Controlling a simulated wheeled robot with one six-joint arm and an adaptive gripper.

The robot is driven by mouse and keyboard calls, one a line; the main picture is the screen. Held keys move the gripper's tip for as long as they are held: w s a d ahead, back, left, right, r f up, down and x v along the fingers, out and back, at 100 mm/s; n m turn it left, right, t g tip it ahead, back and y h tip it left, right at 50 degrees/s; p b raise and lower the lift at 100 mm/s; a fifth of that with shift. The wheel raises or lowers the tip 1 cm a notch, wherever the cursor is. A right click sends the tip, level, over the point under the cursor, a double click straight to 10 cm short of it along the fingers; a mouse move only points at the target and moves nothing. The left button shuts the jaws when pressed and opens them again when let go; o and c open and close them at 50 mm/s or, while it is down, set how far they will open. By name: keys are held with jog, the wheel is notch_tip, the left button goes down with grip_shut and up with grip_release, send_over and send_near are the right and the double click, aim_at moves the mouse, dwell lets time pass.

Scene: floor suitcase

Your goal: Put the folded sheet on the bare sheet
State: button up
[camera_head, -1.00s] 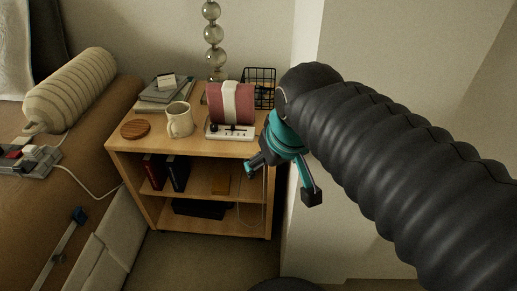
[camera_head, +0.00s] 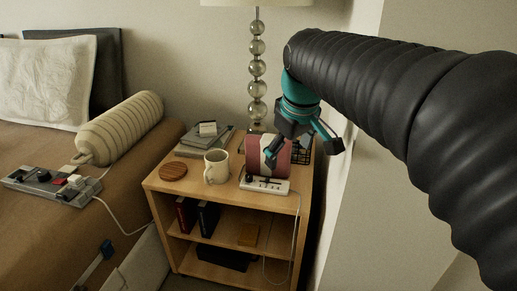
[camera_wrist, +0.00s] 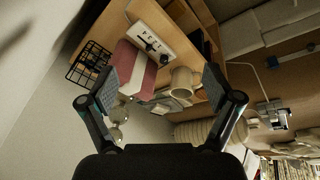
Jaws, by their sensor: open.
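A small pale folded piece (camera_head: 207,128) lies on top of a grey flat stack (camera_head: 190,150) at the back left of the nightstand. I cannot tell which layer is the bare sheet. The stack also shows small in the wrist view (camera_wrist: 163,106), beyond the mug. My gripper (camera_head: 304,150) is open and empty, above the right side of the nightstand, to the right of the stack. One finger overlaps the red-and-white box (camera_head: 283,161) in the head view; whether they touch is unclear. In the wrist view the fingers (camera_wrist: 160,88) are spread apart with the box between them.
The box stands at a white switch strip (camera_head: 264,184). A cream mug (camera_head: 216,167) and a round wooden coaster (camera_head: 173,172) stand on the nightstand (camera_head: 225,192). A bead-stemmed lamp (camera_head: 257,87) rises behind. A black wire basket (camera_wrist: 88,62) is by the box. A wall closes the right side.

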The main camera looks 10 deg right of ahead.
jog(key=w+n+g, duration=0.2)
jog(key=w+n, duration=0.2)
jog(key=w, duration=0.9)
jog(key=n+g, duration=0.2)
jog(key=n, duration=0.2)
send_over(268, 137)
jog(key=s, duration=0.1)
jog(key=f, duration=0.3)
jog(key=shift+a+f, duration=0.1)
jog(key=shift+a, duration=0.2)
jog(key=shift+w+d+f+b, duration=0.1)
jog(key=shift+f+b, duration=0.2)
jog(key=shift+f, duration=1)
jog(key=shift+w+d+f+b, duration=0.15)
jog(key=shift+f+b, duration=0.15)
jog(key=shift+f, duration=0.95)
jog(key=shift+w+d+f+b, duration=0.1)
jog(key=shift+f+b, duration=0.2)
jog(key=shift+f, duration=1)
grip_shut()
